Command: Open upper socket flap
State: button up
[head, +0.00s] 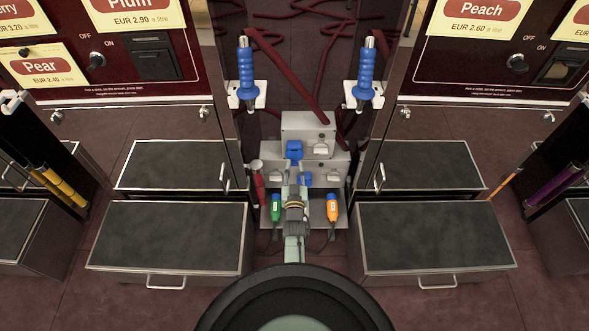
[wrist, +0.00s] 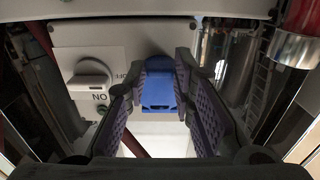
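The upper socket, with its blue flap (head: 294,149), sits on the front of the upper grey box (head: 309,128), left of a switch knob (head: 320,149). In the wrist view, which appears upside down, the blue flap (wrist: 160,92) lies between my fingertips, with the knob (wrist: 90,76) to its left. My gripper (head: 294,167) is open, with one finger on each side of the blue part. I cannot tell whether either finger touches it. The flap looks closed, but its edge is partly hidden by the fingers.
A lower blue socket (head: 305,181) is partly hidden by my gripper. A green plug (head: 276,207) and an orange plug (head: 332,207) flank my arm. A red-handled item (head: 258,184) stands left. Blue nozzles (head: 246,75) hang above. Metal cabinets with black-topped steps (head: 170,237) border both sides.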

grip_shut()
